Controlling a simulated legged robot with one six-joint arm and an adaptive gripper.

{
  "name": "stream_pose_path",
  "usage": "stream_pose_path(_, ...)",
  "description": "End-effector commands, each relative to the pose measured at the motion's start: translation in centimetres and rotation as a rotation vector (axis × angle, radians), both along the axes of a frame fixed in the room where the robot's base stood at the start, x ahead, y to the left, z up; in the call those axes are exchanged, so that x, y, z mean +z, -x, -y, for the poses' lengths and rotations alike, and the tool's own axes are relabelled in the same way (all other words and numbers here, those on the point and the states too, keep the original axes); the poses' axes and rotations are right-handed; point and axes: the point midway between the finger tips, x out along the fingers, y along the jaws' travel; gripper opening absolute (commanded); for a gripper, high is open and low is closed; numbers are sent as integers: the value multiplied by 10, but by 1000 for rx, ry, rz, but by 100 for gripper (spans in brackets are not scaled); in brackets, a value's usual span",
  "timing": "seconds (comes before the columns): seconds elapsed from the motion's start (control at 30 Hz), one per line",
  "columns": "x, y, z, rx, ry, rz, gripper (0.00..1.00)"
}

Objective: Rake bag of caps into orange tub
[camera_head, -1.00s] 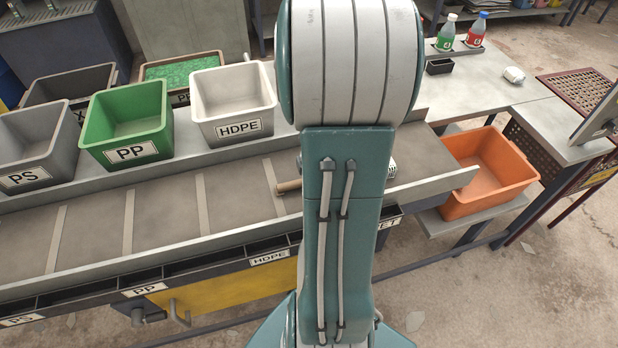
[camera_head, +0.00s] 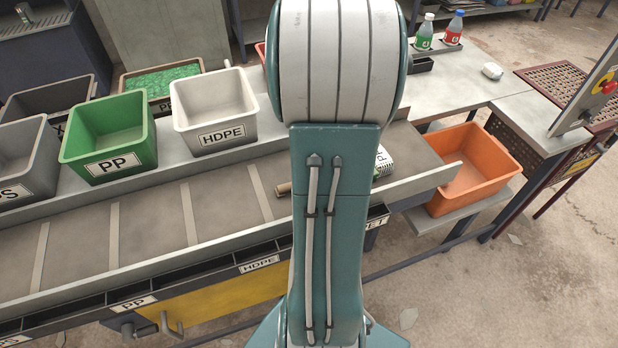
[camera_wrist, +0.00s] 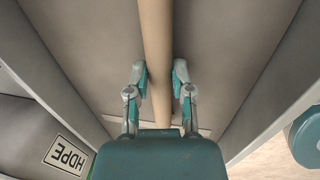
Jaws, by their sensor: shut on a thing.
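The orange tub (camera_head: 474,165) stands at the right, below and just past the open end of the conveyor belt (camera_head: 150,215). A white bag with dark print (camera_head: 384,161) lies near that end, partly hidden behind my arm. A wooden handle (camera_head: 284,188) sticks out left of my arm over the belt. In the wrist view the handle (camera_wrist: 156,45) runs lengthwise between the fingers, and my gripper (camera_wrist: 160,70) is shut on it. In the head view my gripper is hidden behind my arm. The handle's far end is out of sight.
A low metal rail (camera_head: 420,183) edges the belt's near side. A white HDPE bin (camera_head: 213,110) and a green PP bin (camera_head: 110,140) stand behind the belt. Bottles (camera_head: 440,32) stand on the back right table. The left part of the belt is clear.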

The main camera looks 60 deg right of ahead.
Motion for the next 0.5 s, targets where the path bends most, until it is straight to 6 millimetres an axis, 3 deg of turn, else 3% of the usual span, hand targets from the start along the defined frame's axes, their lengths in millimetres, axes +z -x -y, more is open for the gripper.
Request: stream_pose_path(0.5,0,13,18,-1,1,0,0)
